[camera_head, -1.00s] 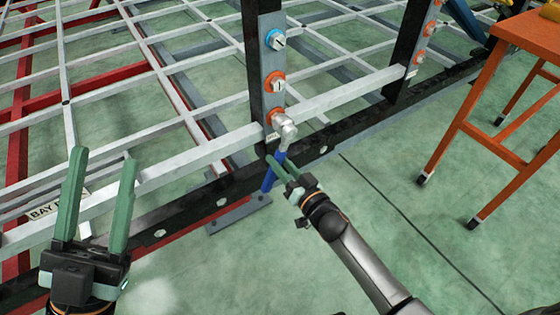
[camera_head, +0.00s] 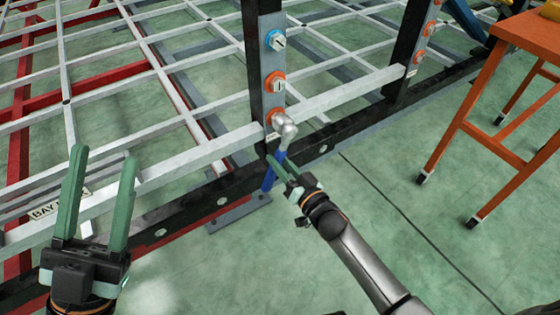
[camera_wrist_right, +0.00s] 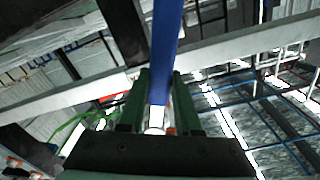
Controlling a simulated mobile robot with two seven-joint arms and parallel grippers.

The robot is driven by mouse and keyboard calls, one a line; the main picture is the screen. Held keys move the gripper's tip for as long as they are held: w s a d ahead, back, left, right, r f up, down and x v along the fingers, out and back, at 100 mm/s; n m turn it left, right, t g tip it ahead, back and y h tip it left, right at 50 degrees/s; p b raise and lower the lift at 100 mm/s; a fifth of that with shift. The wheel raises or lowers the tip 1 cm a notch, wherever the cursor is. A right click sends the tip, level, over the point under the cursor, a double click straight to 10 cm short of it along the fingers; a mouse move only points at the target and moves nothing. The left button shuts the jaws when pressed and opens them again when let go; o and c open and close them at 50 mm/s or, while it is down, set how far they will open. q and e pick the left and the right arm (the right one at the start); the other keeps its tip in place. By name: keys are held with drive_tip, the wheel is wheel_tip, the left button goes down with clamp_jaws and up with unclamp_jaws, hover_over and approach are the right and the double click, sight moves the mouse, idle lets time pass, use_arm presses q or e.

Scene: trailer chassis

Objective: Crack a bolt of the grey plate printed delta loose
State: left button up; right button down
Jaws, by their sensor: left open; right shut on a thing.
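A grey plate (camera_head: 266,55) stands upright on a black post, with a blue-collared bolt (camera_head: 275,40) at the top, an orange-collared bolt (camera_head: 275,79) in the middle and a third orange one (camera_head: 276,116) at the bottom. Its printed name is too small to read. My right gripper (camera_head: 284,173) is shut on the wrench handle, which also shows in the right wrist view (camera_wrist_right: 166,45). My left gripper (camera_head: 103,165) is open and empty at the lower left.
A second post with a similar plate (camera_head: 426,35) stands to the right. An orange table (camera_head: 530,32) stands at the right edge. White and red frame bars fill the left, with a label reading BAY (camera_head: 50,208). The green floor between post and table is clear.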

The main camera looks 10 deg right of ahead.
drive_tip(key=shift+x, duration=0.8)
idle(0.4)
drive_tip(key=shift+r, duration=0.15)
drive_tip(key=c, duration=1.2)
unclamp_jaws()
drive_tip(key=shift+c, duration=0.2)
clamp_jaws()
